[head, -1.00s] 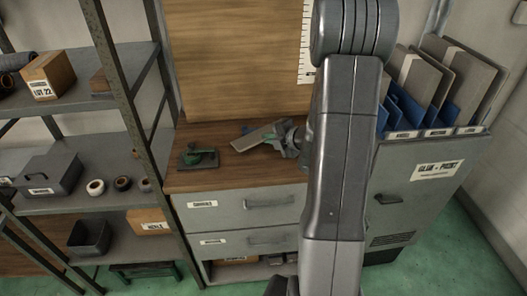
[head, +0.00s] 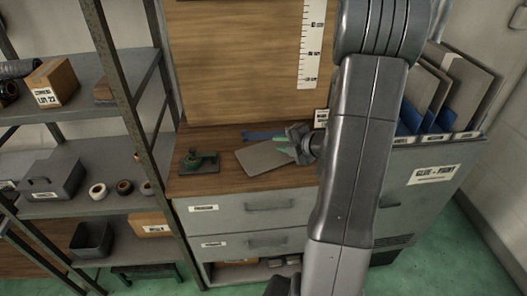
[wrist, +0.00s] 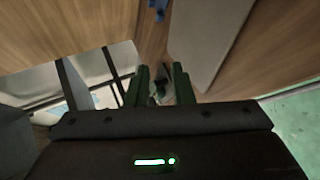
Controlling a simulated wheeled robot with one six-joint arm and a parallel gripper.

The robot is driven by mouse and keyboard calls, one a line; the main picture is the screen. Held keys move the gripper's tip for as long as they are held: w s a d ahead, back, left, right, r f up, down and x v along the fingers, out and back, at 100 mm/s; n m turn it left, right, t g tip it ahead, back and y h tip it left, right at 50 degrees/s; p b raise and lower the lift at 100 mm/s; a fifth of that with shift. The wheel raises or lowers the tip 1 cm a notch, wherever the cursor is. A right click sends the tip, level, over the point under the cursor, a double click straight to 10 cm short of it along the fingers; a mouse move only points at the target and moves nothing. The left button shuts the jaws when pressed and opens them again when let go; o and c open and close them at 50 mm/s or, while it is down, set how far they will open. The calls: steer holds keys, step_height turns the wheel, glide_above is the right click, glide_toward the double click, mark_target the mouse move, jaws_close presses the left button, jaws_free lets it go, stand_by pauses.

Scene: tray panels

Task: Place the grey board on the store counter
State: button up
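The grey board (head: 262,159) lies flat on the wooden store counter (head: 232,188), near its front middle. In the wrist view the board (wrist: 196,38) shows beyond my fingers, to the upper right. My gripper (head: 282,146) is at the board's upper right edge in the head view, with its green fingers apart. In the wrist view my gripper (wrist: 160,82) has a clear gap between the fingers and holds nothing. Whether a finger still touches the board cannot be told.
A dark green tool (head: 200,162) stands on the counter left of the board. A blue strip (head: 262,135) lies behind the board. A shelf rack (head: 85,147) with boxes and rolls stands left. A grey cabinet (head: 425,195) with upright boards stands right.

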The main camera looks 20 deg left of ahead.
steer(key=shift+v, duration=1.05)
step_height(320, 180, up, 7)
steer(key=d+p, duration=0.2)
steer(key=p, duration=0.4)
steer(key=shift+s+d+r, duration=0.2)
steer(key=shift+s+d, duration=0.05)
steer(key=shift+s, duration=0.2)
